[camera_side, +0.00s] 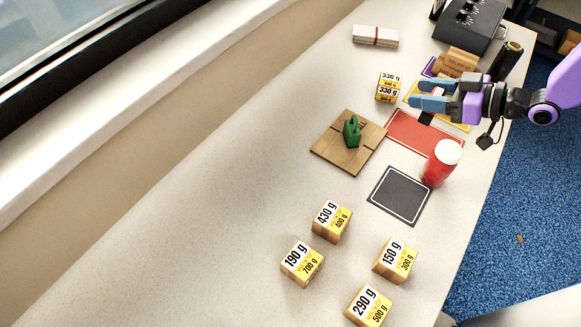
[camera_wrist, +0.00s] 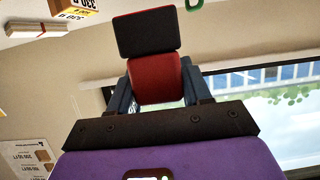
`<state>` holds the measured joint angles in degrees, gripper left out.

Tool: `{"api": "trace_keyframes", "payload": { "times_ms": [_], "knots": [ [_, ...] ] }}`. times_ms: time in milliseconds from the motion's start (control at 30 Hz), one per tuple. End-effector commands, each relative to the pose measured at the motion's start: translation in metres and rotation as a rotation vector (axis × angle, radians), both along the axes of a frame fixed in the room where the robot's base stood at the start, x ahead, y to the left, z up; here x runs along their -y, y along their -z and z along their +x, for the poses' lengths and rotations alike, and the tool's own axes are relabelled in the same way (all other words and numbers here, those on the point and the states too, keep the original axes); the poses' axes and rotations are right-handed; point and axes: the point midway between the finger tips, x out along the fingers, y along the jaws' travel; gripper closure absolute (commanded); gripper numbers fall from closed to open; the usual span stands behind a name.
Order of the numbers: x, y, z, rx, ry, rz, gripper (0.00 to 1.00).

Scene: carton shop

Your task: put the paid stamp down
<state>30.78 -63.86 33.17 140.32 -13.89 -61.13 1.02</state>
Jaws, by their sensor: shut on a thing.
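My gripper (camera_side: 428,94) is over the coloured mats at the right of the table in the side view. In the wrist view its fingers (camera_wrist: 158,92) are shut on the paid stamp, which has a red body (camera_wrist: 155,80) and a flat black end (camera_wrist: 146,33). In the side view the stamp is mostly hidden by the fingers; a small black part (camera_side: 426,118) shows just below them, over the red mat (camera_side: 424,140). I cannot tell whether it touches the mat. Print on the stamp's face does not show.
A red cylinder with a white top (camera_side: 441,163) stands between the red mat and a black white-edged mat (camera_side: 399,195). A wooden board (camera_side: 331,148) carries a green object (camera_side: 352,132). Weight-labelled boxes (camera_side: 331,221) stand in front. The left part of the table (camera_side: 180,250) is clear.

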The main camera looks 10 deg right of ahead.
Motion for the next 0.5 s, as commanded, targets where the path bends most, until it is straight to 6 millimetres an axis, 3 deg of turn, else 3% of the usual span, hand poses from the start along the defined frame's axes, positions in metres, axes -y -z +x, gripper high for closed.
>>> {"api": "trace_keyframes", "payload": {
  "times_ms": [33,100,500],
  "knots": [
    [-0.023,-0.002,-0.004,0.002,-0.036,0.000,0.82],
    [-0.049,-0.005,-0.010,0.003,-0.077,0.000,0.82],
    [-0.188,-0.019,-0.074,-0.002,-0.295,0.006,0.82]
  ]
}}
